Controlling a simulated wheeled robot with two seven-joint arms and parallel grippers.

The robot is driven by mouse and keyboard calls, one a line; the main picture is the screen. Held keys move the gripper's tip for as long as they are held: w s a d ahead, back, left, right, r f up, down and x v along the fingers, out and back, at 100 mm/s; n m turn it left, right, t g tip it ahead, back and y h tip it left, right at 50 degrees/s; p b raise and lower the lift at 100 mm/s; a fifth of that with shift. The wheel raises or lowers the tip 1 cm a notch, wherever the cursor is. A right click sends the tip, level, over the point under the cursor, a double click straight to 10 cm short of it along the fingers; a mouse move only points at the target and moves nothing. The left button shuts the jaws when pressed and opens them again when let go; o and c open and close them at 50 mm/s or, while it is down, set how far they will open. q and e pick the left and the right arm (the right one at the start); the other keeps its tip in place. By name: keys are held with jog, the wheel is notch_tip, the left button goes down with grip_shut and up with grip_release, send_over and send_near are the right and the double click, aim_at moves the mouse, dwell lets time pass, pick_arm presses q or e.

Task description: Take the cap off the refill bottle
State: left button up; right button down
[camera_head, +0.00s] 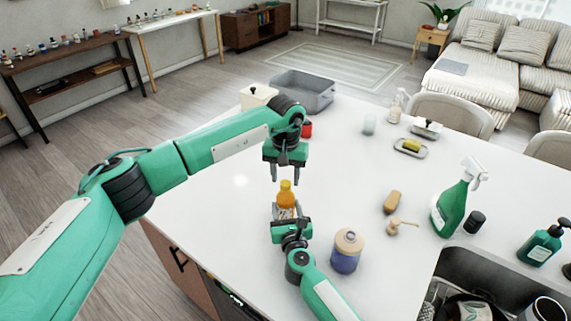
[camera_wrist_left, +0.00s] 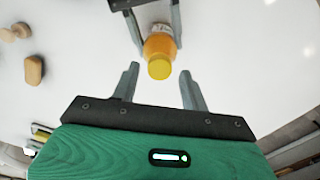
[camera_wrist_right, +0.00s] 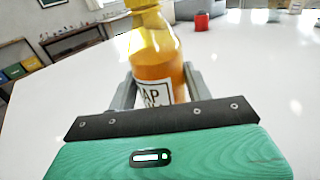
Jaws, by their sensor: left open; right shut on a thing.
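The refill bottle (camera_head: 286,199) stands upright on the white counter, orange with a white label and a yellow cap (camera_head: 286,185). My right gripper (camera_head: 289,215) is shut on the bottle's body; the right wrist view shows the bottle (camera_wrist_right: 155,72) between its fingers. My left gripper (camera_head: 285,179) is open, pointing down above the bottle. In the left wrist view the yellow cap (camera_wrist_left: 160,68) lies between and a little beyond the open left fingertips (camera_wrist_left: 158,80), apart from them. The cap is on the bottle.
A blue jar with a beige lid (camera_head: 347,250) stands right of my right gripper. A wooden brush (camera_head: 392,201), a dipper-like wooden piece (camera_head: 402,226) and a green spray bottle (camera_head: 452,207) are farther right. A red cup (camera_head: 306,129) and grey bin (camera_head: 304,90) are behind. The sink (camera_head: 490,280) is front right.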

pick_arm(q)
jog(key=shift+f, duration=0.7)
grip_shut()
